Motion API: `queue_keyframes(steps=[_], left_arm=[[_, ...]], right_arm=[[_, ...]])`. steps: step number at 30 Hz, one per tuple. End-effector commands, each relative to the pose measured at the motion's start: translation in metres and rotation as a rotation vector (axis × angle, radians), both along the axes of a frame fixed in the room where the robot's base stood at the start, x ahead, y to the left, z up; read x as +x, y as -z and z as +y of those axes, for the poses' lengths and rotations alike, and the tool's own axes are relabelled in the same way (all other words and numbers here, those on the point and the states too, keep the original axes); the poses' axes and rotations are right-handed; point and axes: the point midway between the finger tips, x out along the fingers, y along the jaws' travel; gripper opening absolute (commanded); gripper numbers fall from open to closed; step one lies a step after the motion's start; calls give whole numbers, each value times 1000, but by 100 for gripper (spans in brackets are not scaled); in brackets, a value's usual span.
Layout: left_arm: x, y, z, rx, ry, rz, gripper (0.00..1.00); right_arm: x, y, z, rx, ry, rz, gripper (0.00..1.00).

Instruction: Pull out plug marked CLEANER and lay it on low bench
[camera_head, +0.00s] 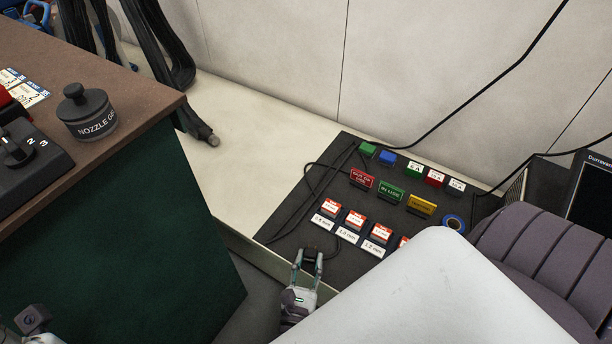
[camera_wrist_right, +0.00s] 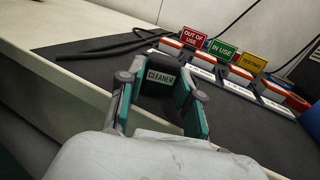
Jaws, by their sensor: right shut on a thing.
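My right gripper (camera_head: 307,258) is shut on a black plug with a white CLEANER label; the plug (camera_wrist_right: 160,77) sits between the fingers in the right wrist view. In the head view it is a small dark block (camera_head: 309,254) at the front edge of a black mat (camera_head: 290,222). The mat lies on the low cream bench (camera_head: 265,130). I cannot tell whether the plug touches the mat. A grey and white part at the lower left edge (camera_head: 32,320) seems to be my left gripper; its fingertips are not visible.
Red-topped boxes (camera_head: 354,220), an OUT OF USE sign (camera_head: 362,180), an IN USE sign (camera_head: 390,191) and a yellow sign (camera_head: 421,206) stand on the mat. Black cables (camera_head: 310,175) cross its left side. A brown-topped counter (camera_head: 130,85) stands left. The bench left of the mat is mostly clear.

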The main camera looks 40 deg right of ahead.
Motion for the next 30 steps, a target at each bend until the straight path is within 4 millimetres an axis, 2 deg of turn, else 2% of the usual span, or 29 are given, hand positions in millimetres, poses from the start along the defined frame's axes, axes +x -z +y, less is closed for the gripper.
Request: queue_keyframes(steps=[5, 6, 10, 20, 30], left_arm=[[0, 0, 0, 0, 0, 1, 23], [0, 0, 0, 0, 0, 1, 23], [0, 0, 0, 0, 0, 1, 23], [0, 0, 0, 0, 0, 1, 23], [0, 0, 0, 0, 0, 1, 23]], right_arm=[[0, 0, 0, 0, 0, 0, 0], [0, 0, 0, 0, 0, 0, 41], [0, 0, 0, 0, 0, 0, 62], [-1, 0, 1, 0, 0, 1, 64], [-35, 0, 38, 2, 0, 3, 64]])
